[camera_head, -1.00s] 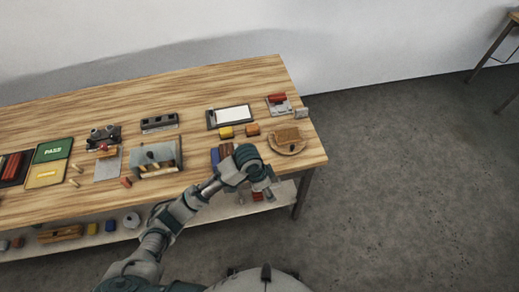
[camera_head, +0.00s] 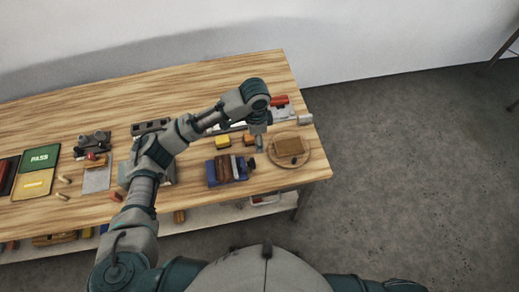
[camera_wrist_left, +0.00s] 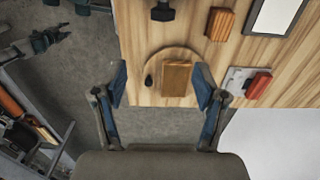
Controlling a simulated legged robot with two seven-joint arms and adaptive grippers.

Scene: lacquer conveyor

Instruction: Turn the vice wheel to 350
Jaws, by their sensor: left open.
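A blue vice (camera_head: 228,170) with brown jaw blocks sits near the table's front edge. A dark wheel or handle (camera_head: 251,163) is on its right end; its angle is too small to read. In the left wrist view a dark part at the top edge (camera_wrist_left: 162,10) looks like this handle. My left gripper (camera_head: 260,144) is above the table between the vice and a round wooden board (camera_head: 304,160). In the left wrist view the gripper (camera_wrist_left: 161,84) is open and empty, its fingers framing the board's block (camera_wrist_left: 177,79) from above. My right gripper is out of view.
A yellow block (camera_head: 222,142) and an orange block (camera_head: 250,139) lie behind the vice. A red-topped grey item (camera_head: 279,101) stands at the back right. Green (camera_head: 40,158) and yellow (camera_head: 33,184) trays are at left. The table's right edge is close to the round board.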

